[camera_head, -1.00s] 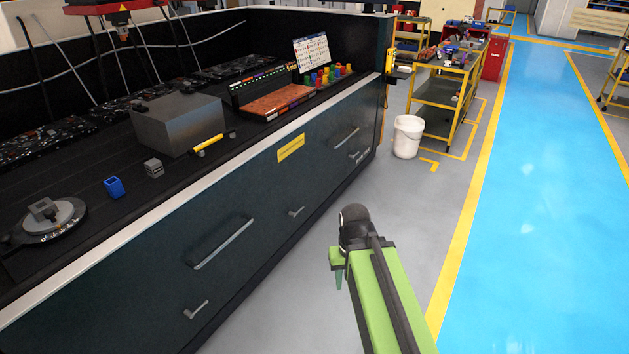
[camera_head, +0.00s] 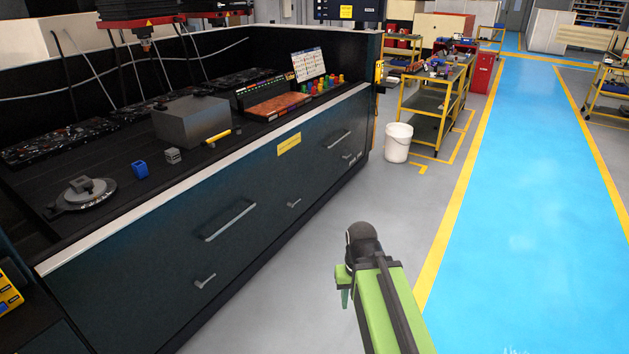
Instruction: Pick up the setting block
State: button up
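On the black bench top lie a small grey block (camera_head: 173,155) with markings on its face, a small blue block (camera_head: 140,169) open at its front, and a large plain grey box (camera_head: 191,121). Another small grey block sits on a round grey disc (camera_head: 96,196) at the left. I cannot tell for certain which of these is the setting block. My green arm reaches over the floor right of the bench, well apart from all the blocks. My gripper (camera_head: 345,286) shows only in part at its end; its fingers are too hidden to read.
The bench front (camera_head: 225,225) with drawer handles forms a long edge left of my arm. A yellow-and-black tool (camera_head: 217,137) lies by the large box. A white bucket (camera_head: 397,143) stands on the floor near a yellow cart (camera_head: 432,110). The blue walkway (camera_head: 520,230) is clear.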

aim_at(172, 155)
jog(key=u, duration=0.2)
jog(key=i, duration=0.9)
jog(key=z, duration=0.1)
